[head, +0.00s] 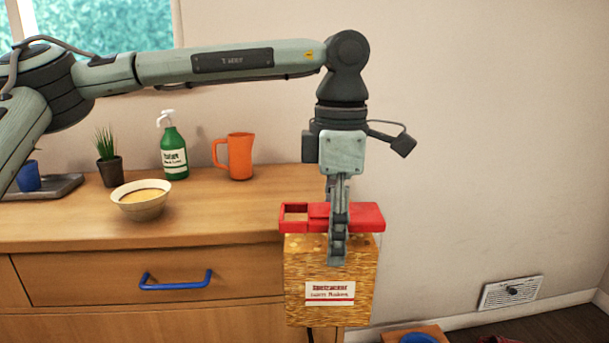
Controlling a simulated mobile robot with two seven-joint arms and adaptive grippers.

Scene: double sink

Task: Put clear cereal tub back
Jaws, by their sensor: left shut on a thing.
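The clear cereal tub (300,275) is full of golden flakes and has a red lid with an opening at its left end and a white label on its front. My left gripper (338,255) comes down from above and is shut on the tub near its top. The tub hangs upright at the right end of the wooden counter, in front of the cabinet's edge. The fingers hide part of the lid and the tub's upper front. My right gripper is not in view.
On the counter (230,213) stand a bowl of yellow food (141,208), a green pump bottle (173,153), an orange jug (240,157) and a potted plant (110,170). A blue cup (28,177) is on a dark tray (62,187). A blue drawer handle (177,285) sticks out.

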